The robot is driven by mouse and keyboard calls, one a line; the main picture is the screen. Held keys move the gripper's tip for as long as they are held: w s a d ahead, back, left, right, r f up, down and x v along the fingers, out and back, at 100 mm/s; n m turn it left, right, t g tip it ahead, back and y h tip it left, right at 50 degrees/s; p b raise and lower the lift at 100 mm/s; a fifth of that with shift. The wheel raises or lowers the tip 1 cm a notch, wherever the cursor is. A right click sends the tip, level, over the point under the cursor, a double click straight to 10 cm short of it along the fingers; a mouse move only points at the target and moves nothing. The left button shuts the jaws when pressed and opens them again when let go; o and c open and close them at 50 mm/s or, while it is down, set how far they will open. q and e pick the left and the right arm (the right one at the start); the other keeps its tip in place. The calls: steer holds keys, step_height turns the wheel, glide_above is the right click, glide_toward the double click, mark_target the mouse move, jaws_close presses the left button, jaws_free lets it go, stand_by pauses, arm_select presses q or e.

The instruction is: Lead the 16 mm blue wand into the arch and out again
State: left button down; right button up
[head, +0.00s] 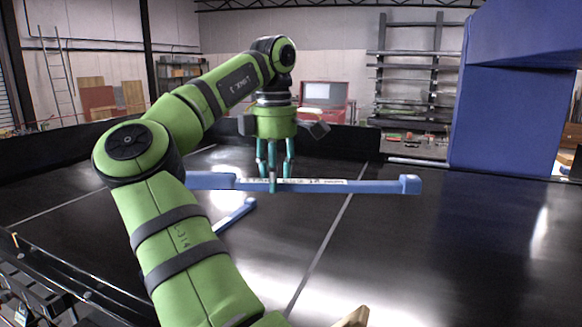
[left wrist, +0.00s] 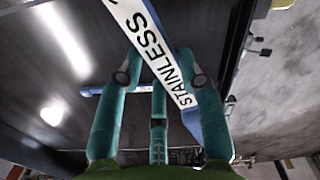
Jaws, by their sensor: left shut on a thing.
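My left gripper (head: 273,181) is above the black belt, its teal fingers shut on a blue wand (head: 345,186). The wand lies level across the view, with a thicker block at its right end and a white label strip along it. In the left wrist view the wand (left wrist: 160,50) runs between the fingers (left wrist: 157,85), and its label reads "STAINLESS"; no size is readable. The blue arch (head: 510,110) stands at the right, apart from the wand's right end. Its opening is not clearly visible. My right gripper is not in view.
A second blue wand (head: 236,214) lies on the belt (head: 440,240) below the held one, partly hidden by my arm. Low black walls (head: 345,137) edge the belt at the back. The belt is clear toward the right. A tan piece (head: 352,318) shows at the bottom edge.

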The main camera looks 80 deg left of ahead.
arm_select(q)
steer(key=shift+w+d+f, duration=0.1)
steer(key=shift+w+d, duration=0.1)
steer(key=shift+w, duration=0.25)
steer(key=w+d+p, duration=0.1)
steer(key=w+d, duration=0.5)
steer(key=w, duration=0.5)
steer(key=w+d+p, duration=0.1)
steer(key=w+d, duration=0.5)
steer(key=w, duration=0.6)
steer(key=w+d+p, duration=0.1)
steer(key=w+d, duration=0.5)
steer(key=w, duration=0.5)
steer(key=s+a+b, duration=0.1)
steer(key=s+a, duration=0.5)
steer(key=s, duration=0.5)
steer(key=s+a+b, duration=0.1)
steer(key=s+a, duration=0.5)
steer(key=s, duration=0.6)
steer(key=s+a+b, duration=0.1)
steer(key=s+a, duration=0.5)
steer(key=s, duration=0.5)
steer(key=shift+s+a, duration=0.15)
steer(key=shift+s, duration=0.2)
steer(key=shift+s+a, duration=0.25)
steer(key=shift+s, duration=0.25)
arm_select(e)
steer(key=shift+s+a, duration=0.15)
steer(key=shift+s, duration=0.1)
